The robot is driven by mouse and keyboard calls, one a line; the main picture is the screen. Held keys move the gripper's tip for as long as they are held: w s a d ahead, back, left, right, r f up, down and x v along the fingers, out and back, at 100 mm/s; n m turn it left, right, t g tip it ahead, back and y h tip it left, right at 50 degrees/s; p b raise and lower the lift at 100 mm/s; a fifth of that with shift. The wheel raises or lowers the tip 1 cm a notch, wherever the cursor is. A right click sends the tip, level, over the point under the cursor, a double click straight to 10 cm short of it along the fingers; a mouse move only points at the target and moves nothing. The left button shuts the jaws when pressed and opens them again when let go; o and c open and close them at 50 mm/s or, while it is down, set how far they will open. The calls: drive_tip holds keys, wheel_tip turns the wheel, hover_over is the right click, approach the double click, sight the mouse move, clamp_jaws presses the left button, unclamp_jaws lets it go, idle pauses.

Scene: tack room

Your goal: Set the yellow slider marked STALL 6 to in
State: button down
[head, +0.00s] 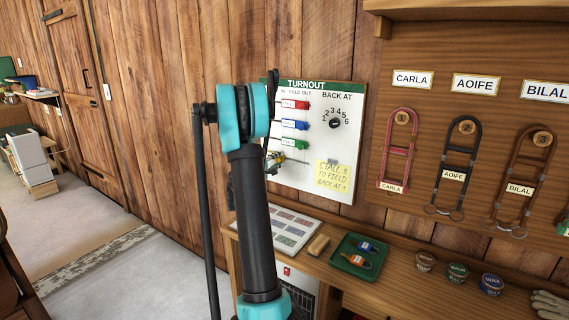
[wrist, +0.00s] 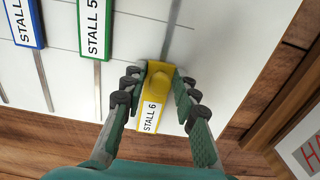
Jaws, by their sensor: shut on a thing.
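The yellow slider marked STALL 6 (wrist: 153,118) sits on the white board in the wrist view. My gripper (wrist: 162,76) is shut on its raised yellow knob, one finger on each side. The slider's label end points down in that view, and its grey slot shows above it. It sits farther down than the green STALL 5 slider (wrist: 95,30), near where the neighbouring slots end. In the head view the TURNOUT board (head: 345,100) has IN, FIELD and OUT headings. There my gripper (head: 278,160) is at the board's lower left, partly hidden by my arm.
Red (head: 302,105), blue (head: 301,125) and green (head: 301,145) sliders sit above on the board. A dial (head: 335,123) and a yellow note (head: 334,177) are to the right. Below, a shelf (head: 390,285) holds a green tray (head: 346,268) and several tins. Bridles hang at right.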

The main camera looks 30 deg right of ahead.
drive_tip(key=c, duration=1.4)
unclamp_jaws()
drive_tip(key=shift+w+a, duration=0.15)
drive_tip(key=shift+w, duration=0.1)
drive_tip(key=shift+s, duration=0.1)
drive_tip(key=v, duration=1.2)
drive_tip(key=shift+f, duration=0.1)
drive_tip(key=s+a+f+m+g+y, duration=0.1)
drive_tip(key=s+a+f+y, duration=0.4)
drive_tip(key=s+a, duration=0.5)
drive_tip(key=s+a+f+m+y, duration=0.2)
drive_tip(key=s+a+f+y, duration=0.4)
drive_tip(key=s+a, duration=0.3)
drive_tip(key=s+a+f+m+g+y, duration=0.1)
drive_tip(key=s+a+f+y, duration=0.4)
drive_tip(key=s+a, duration=0.5)
drive_tip(key=shift+s+a+f+g+y, duration=0.35)
drive_tip(key=shift+a+f, duration=0.1)
drive_tip(key=shift+a, duration=0.4)
